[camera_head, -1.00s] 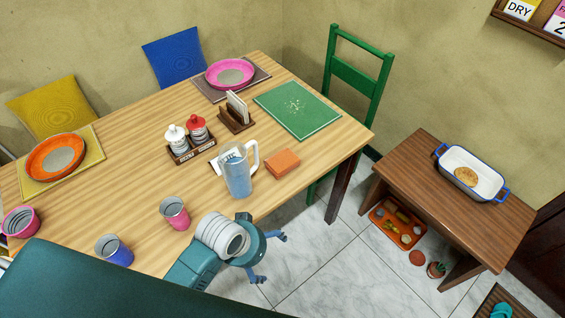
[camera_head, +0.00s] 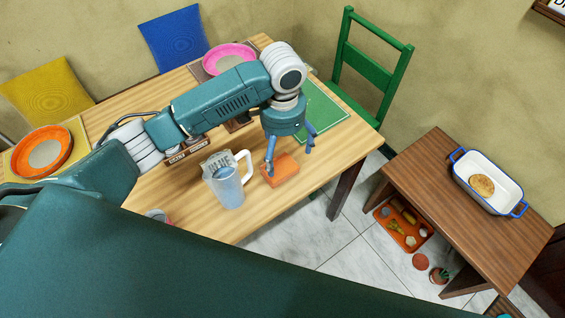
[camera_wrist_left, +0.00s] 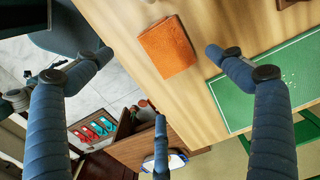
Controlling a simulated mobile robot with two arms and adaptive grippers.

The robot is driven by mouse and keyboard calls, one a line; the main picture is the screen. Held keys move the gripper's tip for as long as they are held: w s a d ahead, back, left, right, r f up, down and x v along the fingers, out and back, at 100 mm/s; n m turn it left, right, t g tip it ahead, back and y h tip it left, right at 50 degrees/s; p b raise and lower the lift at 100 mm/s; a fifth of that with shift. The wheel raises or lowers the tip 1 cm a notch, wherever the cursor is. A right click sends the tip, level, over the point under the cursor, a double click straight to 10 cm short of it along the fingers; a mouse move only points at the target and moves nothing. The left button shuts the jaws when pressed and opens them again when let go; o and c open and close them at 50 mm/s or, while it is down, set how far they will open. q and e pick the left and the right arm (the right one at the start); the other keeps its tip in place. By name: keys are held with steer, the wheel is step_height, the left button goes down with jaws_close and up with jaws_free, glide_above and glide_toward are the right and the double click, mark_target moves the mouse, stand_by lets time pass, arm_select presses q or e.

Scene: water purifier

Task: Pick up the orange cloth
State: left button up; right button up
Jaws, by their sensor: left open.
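The orange cloth (camera_head: 282,172) is a small folded block lying on the wooden table near its front right edge. In the left wrist view the cloth (camera_wrist_left: 167,47) lies below the fingers, at the top middle of the picture. My left gripper (camera_head: 289,153) hangs over the table close to the cloth, fingers pointing down. Its blue fingers are spread wide in the left wrist view (camera_wrist_left: 158,57), with nothing between them. One finger overlaps the cloth's left side in the head view; I cannot tell whether it touches. My right gripper is not in view.
A measuring jug (camera_head: 227,187) stands just left of the cloth. A green placemat (camera_head: 325,108) lies behind, with a green chair (camera_head: 372,65) beyond. A side table (camera_head: 470,215) with a white dish (camera_head: 490,193) stands to the right, across a floor gap.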

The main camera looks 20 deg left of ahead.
mark_target(283, 171)
arm_select(q)
steer(key=f, duration=0.3)
steer(key=shift+s+f, duration=0.2)
steer(key=shift+f, duration=0.4)
step_height(283, 171, down, 4)
steer(key=shift+w+d+f+p, duration=0.1)
steer(key=shift+w+f+p, duration=0.05)
steer(key=shift+p, duration=0.5)
steer(key=shift+f, duration=0.45)
steer(key=shift+c, duration=0.2)
steer(key=c, duration=1.2)
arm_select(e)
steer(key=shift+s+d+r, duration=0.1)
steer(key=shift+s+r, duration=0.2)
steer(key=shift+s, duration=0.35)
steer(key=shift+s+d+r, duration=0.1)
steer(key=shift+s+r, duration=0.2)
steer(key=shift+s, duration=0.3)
